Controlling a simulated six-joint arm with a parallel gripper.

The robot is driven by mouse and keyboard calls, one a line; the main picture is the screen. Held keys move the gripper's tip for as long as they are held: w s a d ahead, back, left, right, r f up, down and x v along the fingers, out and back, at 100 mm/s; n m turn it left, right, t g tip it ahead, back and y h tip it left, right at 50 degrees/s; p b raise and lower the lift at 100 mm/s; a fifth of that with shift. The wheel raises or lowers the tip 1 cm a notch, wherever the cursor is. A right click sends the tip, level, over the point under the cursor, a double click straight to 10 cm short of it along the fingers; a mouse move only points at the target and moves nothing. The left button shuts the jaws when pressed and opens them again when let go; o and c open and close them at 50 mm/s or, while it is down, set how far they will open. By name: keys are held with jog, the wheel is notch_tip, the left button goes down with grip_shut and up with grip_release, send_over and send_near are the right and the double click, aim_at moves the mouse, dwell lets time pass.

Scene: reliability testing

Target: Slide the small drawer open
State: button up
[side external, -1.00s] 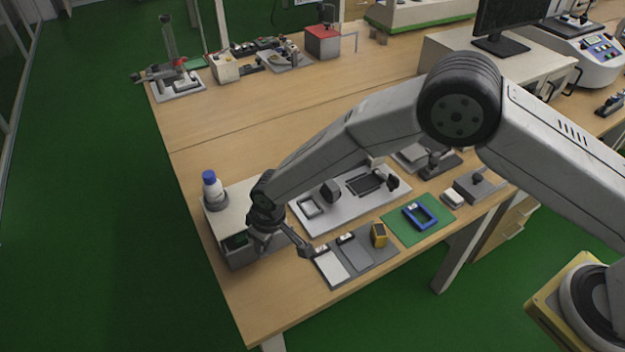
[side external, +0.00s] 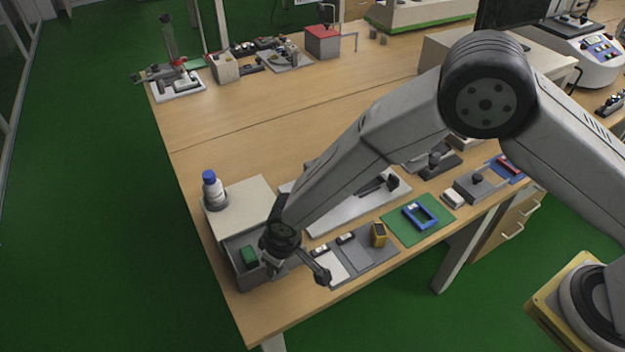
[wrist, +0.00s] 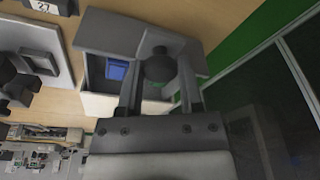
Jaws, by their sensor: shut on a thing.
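The small drawer (side external: 233,268) is a grey open-topped tray. It stands well out from the front of its pale cabinet (side external: 247,198). A green block (side external: 249,256) lies in the drawer. In the wrist view the drawer (wrist: 110,30) also shows a blue piece (wrist: 117,70) inside. My gripper (side external: 273,266) is low at the drawer's front. In the wrist view my gripper (wrist: 162,62) is shut on a dark round knob (wrist: 160,68), which sits between its fingers. The fingers hide part of the drawer, and the exact contact is hard to see.
Grey plates with small parts (side external: 372,250) and a green mat with a blue frame (side external: 420,216) lie to the right. The table's front edge is close to the drawer. Green floor lies beyond.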

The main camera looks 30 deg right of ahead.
jog(key=shift+s, duration=0.4)
jog(key=o, duration=0.7)
jog(key=shift+r, duration=0.15)
jog(key=shift+r, duration=2.35)
